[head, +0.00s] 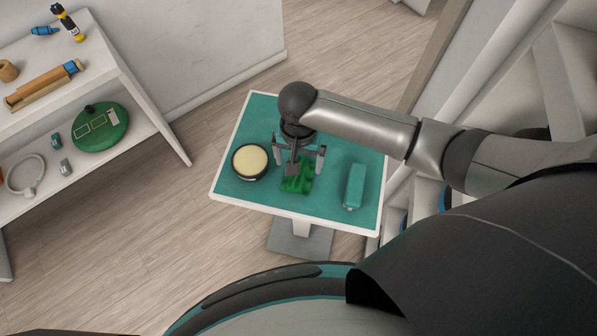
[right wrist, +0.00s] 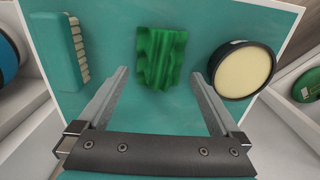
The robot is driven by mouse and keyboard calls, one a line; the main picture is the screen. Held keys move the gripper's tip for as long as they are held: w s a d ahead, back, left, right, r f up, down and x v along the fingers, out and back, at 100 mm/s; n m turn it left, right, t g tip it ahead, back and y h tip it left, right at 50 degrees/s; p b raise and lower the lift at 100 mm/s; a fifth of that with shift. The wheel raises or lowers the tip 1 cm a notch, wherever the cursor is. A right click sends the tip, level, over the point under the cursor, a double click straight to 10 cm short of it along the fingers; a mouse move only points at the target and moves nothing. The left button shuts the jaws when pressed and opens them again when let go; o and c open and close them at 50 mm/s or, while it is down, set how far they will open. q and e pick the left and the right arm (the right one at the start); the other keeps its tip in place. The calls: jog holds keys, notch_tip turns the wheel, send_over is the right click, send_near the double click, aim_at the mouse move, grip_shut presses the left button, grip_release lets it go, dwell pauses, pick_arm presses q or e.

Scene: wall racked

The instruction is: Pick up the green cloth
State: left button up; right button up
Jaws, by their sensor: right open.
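The green cloth (head: 297,182) lies crumpled on the teal-topped table (head: 233,191), between a round cream-topped tin and a teal brush. It also shows in the right wrist view (right wrist: 161,58), ahead of the fingers and roughly between their lines. My right gripper (head: 299,158) is open and empty above the table, at the cloth's far side in the head view, and covers part of the cloth there. In the right wrist view its two fingers (right wrist: 160,83) are spread wide and apart from the cloth. My left gripper is not in view.
The round tin (head: 250,161) stands left of the cloth and the brush (head: 355,186) right of it. A white shelf (head: 115,75) with tools and a green round case (head: 100,128) stands at the left. A white rack is at the right. Wooden floor is clear between.

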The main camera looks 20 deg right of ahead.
notch_tip(320, 180, down, 4)
jog(key=shift+s+f, duration=0.1)
jog(key=shift+f, duration=0.05)
jog(key=c, duration=1.1)
notch_tip(320, 180, up, 20)
jog(key=shift+r+p, duration=0.1)
jog(key=shift+p, duration=1)
